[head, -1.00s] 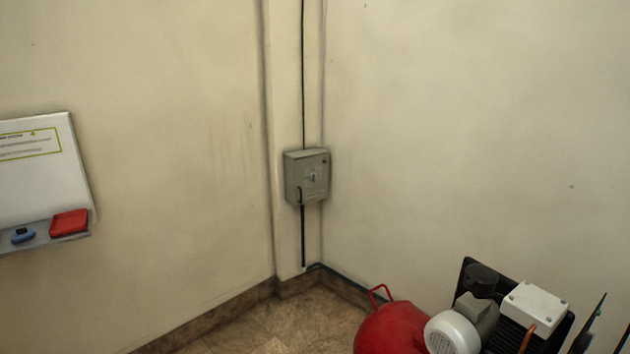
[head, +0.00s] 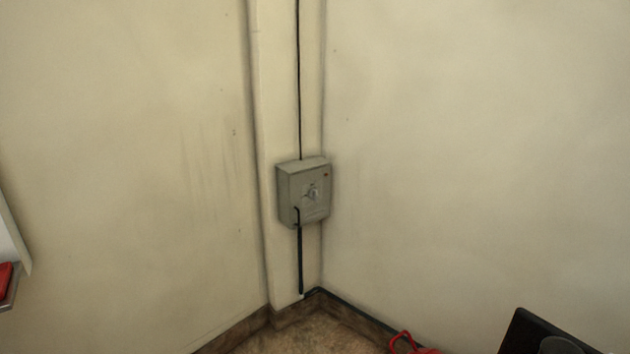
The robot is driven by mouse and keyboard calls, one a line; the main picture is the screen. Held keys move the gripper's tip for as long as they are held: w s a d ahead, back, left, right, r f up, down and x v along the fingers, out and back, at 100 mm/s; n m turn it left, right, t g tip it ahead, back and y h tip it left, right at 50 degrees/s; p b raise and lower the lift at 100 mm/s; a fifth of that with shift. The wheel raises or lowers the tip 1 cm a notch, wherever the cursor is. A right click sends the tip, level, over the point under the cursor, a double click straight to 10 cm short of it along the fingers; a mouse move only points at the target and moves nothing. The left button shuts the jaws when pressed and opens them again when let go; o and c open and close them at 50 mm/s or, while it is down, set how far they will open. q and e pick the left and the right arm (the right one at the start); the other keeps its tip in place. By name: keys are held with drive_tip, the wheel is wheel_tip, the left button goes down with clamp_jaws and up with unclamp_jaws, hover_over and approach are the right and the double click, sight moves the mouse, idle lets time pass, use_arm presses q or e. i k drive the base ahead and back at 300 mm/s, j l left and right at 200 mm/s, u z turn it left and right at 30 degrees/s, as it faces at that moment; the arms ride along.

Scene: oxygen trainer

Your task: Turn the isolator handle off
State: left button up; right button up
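The grey isolator box (head: 289,200) is mounted on a narrow column in the corner, near the middle of the head view. Its small handle (head: 311,194) sits on the front face; its exact angle is too small to tell. A small reddish mark shows at the box's upper right. A black cable (head: 299,80) enters from above and a dark lead (head: 300,262) runs down below the box. Neither of my grippers is in view.
A red tank with a handle (head: 405,343) and a dark panel (head: 545,335) stand at the lower right. A whiteboard edge (head: 12,240) with a red item (head: 5,277) on its tray is at the far left. Some bare floor (head: 305,335) shows below the box.

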sight(313, 194)
drive_tip(key=i+j, duration=0.15)
drive_tip(key=i, duration=0.35)
drive_tip(key=i+j, duration=0.2)
drive_tip(key=i, duration=0.25)
drive_tip(key=i+j, duration=0.15)
drive_tip(key=i, duration=0.35)
drive_tip(key=i+j+z, duration=0.1)
drive_tip(key=i, duration=0.4)
